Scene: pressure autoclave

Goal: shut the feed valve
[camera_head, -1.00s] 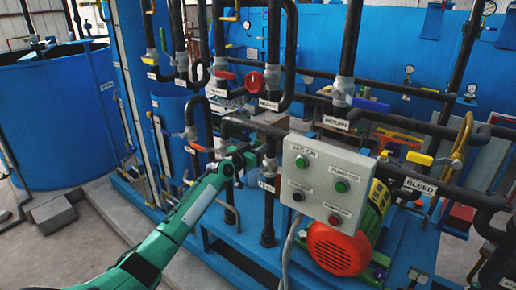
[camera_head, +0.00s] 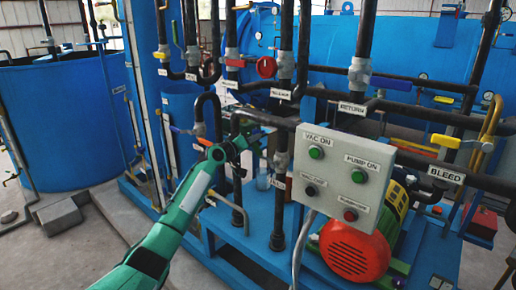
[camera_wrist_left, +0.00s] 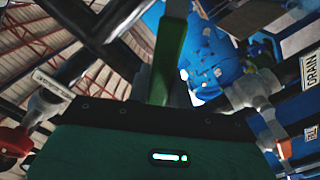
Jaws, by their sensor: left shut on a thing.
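My left gripper (camera_head: 256,138) reaches in among the black pipes behind and left of the grey control box. Its fingers are small and partly lost among the pipes in the head view. In the left wrist view a green lever (camera_wrist_left: 169,62) rises from the front of my gripper, and the gripper is shut on it. No readable label in either view marks this lever as the feed valve. My right gripper is in neither view.
The grey control box (camera_head: 343,174) and red motor (camera_head: 355,250) stand close to the right of my left arm. A red round valve handle (camera_head: 266,67) is above the gripper. A blue lever (camera_head: 398,83) and a yellow lever (camera_head: 445,141) are farther right. A blue tank (camera_head: 62,120) stands left.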

